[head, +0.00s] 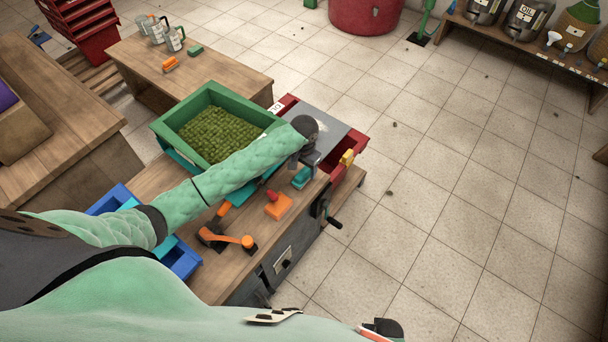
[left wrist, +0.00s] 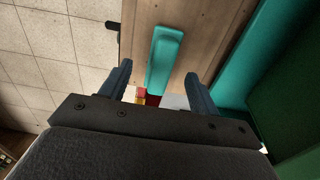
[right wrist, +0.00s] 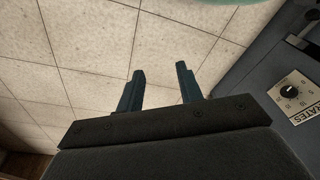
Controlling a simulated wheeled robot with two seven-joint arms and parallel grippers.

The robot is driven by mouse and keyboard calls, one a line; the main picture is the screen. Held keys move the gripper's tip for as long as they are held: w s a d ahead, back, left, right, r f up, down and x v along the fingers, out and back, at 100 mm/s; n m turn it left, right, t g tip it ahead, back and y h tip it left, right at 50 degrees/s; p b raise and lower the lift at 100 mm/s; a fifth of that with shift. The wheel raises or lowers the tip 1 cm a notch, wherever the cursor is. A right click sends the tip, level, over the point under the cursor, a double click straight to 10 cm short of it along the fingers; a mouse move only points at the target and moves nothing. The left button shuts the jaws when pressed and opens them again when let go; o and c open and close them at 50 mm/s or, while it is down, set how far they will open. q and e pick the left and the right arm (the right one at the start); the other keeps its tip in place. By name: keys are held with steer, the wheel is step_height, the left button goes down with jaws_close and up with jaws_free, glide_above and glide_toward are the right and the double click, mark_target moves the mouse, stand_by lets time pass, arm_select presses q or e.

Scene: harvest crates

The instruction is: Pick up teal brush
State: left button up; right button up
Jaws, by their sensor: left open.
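The teal brush (head: 301,178) lies on the wooden bench top near its right edge, beside the red crate. In the left wrist view the brush (left wrist: 164,50) lies lengthwise ahead of the jaws, with its near end between the fingertips in the picture. My left gripper (left wrist: 158,72) is open and empty; in the head view it hangs just above the brush, partly covering that area. I cannot tell the exact height gap. My right gripper (right wrist: 160,72) is open and empty, above the tiled floor beside the bench front.
A green crate (head: 165,128) of green produce stands behind my left arm. A red crate (head: 359,150) with a grey panel and yellow item is at the bench end. An orange block (head: 278,206) and an orange-handled tool (head: 228,239) lie nearer. A blue bin (head: 184,264) is left.

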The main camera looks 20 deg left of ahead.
mark_target(304, 171)
arm_select(q)
steer(key=shift+w+f+p, duration=0.15)
steer(key=shift+f+p, duration=0.4)
steer(key=shift+f, duration=0.75)
steer(key=shift+w+f+p, duration=0.1)
steer(key=shift+f+p, duration=0.4)
steer(key=shift+f, duration=0.75)
arm_select(e)
steer(key=shift+s+d+f, duration=0.25)
steer(key=shift+d+f, duration=0.05)
steer(key=shift+f, duration=0.55)
steer(key=shift+s+d+f, duration=0.25)
steer(key=shift+f, duration=0.6)
steer(key=shift+s+d+f, duration=0.25)
steer(key=shift+d+f, duration=0.05)
steer(key=shift+f, duration=0.55)
arm_select(q)
steer(key=c, duration=1.1)
